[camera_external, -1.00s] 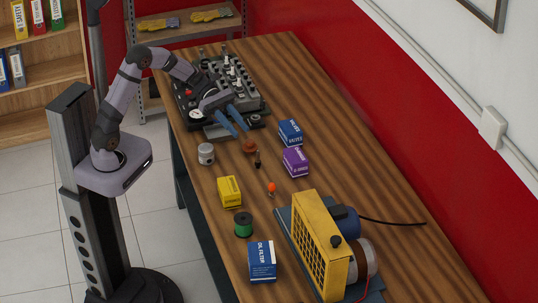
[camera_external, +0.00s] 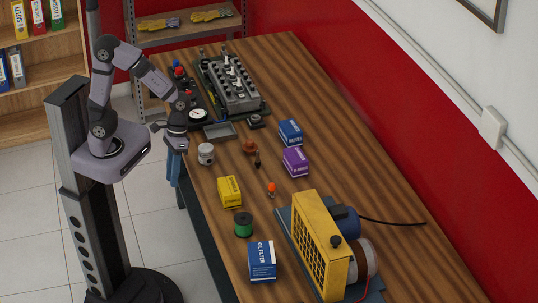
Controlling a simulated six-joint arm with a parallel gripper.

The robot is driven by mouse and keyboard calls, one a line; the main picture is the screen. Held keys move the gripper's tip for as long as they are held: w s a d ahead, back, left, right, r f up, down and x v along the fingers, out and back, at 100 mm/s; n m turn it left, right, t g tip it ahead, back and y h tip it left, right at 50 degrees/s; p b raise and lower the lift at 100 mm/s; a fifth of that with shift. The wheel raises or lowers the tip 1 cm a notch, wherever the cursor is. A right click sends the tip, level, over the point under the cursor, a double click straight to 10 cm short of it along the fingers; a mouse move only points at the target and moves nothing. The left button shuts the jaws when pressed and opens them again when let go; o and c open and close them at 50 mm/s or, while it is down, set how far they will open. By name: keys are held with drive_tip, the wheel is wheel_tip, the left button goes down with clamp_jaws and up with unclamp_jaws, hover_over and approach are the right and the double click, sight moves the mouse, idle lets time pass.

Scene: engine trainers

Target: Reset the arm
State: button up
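My arm is folded back beside its column at the table's left edge. My gripper (camera_external: 174,172) points down just off that edge, with its blue fingers hanging beside the table side. I see no object in it. The fingers overlap from this angle, so their gap is not clear. The engine trainer (camera_external: 232,82) sits at the far end of the table, now uncovered by the arm. A small grey tray (camera_external: 219,130) lies in front of it and looks empty.
A piston (camera_external: 206,153), a yellow box (camera_external: 229,191), a green spool (camera_external: 243,224) and a blue-white filter box (camera_external: 262,261) stand along the left side. Blue (camera_external: 291,132) and purple (camera_external: 295,161) boxes stand mid-table. A yellow-grilled machine (camera_external: 322,245) fills the near end.

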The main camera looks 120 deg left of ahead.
drive_tip(key=s+d+r+m+y+p, duration=0.15)
drive_tip(key=s+m+y, duration=0.25)
drive_tip(key=m, duration=0.6)
wheel_tip(320, 180, down, 33)
drive_tip(key=b, duration=3.2)
drive_tip(key=shift+d+f+b, duration=0.2)
drive_tip(key=shift+d+b, duration=0.15)
drive_tip(key=shift+d, duration=0.05)
drive_tip(key=shift+s, duration=0.1)
idle(1.9)
